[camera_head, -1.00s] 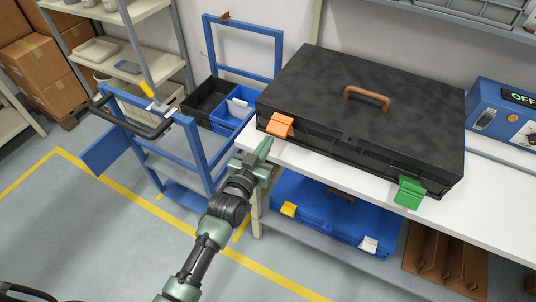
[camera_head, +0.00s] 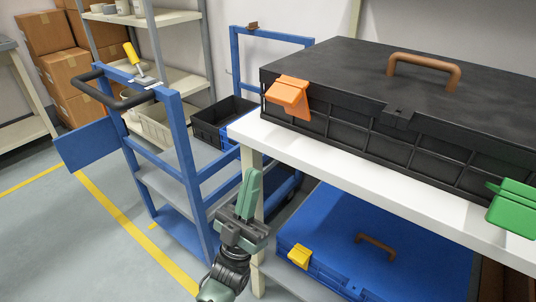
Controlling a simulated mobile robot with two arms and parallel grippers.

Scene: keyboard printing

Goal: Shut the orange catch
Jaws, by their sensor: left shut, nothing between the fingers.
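The orange catch (camera_head: 289,96) is on the front left of the black case (camera_head: 430,160). It sticks out from the case front at a slant, its lower edge away from the wall of the case. The case lies closed on the white table (camera_head: 345,172). My left gripper (camera_head: 250,182) is shut and empty, pointing up, in front of the table's left end. It is below the orange catch and to its left, apart from it. A green catch (camera_head: 514,207) sticks out at the right of the case front. My right gripper is not in view.
A blue case (camera_head: 400,235) with a yellow catch (camera_head: 299,256) lies on the shelf under the table. A blue cart (camera_head: 185,150) with a black handle stands close to the left of my gripper. The table edge (camera_head: 420,222) lies between gripper and case.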

